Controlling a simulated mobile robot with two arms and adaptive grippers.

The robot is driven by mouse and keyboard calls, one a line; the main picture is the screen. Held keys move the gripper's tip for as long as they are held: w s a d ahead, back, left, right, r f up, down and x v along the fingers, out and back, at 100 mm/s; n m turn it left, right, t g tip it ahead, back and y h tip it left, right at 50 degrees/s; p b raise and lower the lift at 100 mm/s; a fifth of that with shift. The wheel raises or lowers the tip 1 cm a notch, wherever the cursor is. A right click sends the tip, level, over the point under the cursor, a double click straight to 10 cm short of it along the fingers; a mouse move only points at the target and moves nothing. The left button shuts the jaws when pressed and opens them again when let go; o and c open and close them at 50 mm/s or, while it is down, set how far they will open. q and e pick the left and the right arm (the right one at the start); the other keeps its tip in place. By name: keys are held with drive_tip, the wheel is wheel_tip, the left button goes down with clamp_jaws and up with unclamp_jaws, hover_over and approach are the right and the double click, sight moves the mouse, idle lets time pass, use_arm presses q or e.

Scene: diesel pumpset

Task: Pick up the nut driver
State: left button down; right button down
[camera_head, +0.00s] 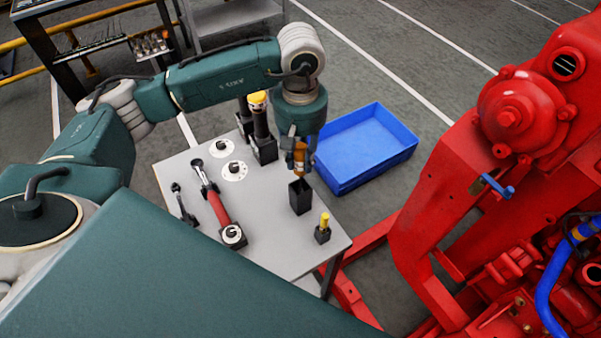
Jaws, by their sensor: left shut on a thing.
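The nut driver (300,158) shows as an orange-yellow handle pointing up at the right side of the grey table (272,218). My left gripper (299,146) points down from above and is shut on this handle. The driver's lower end meets a black square holder (300,197) on the table; I cannot tell how far it sits inside the holder. My right gripper does not show.
A red-handled wrench (217,207), a smaller dark tool (182,202), white discs and a small yellow-topped piece (324,224) are on the table. A blue crate (372,178) lies behind it. The red diesel pumpset (440,190) stands at the right.

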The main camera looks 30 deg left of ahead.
use_arm(q)
wheel_tip(320, 180, up, 11)
drive_tip(key=shift+r+b, duration=0.1)
drive_tip(key=shift+b, duration=0.85)
drive_tip(key=shift+r, duration=0.7)
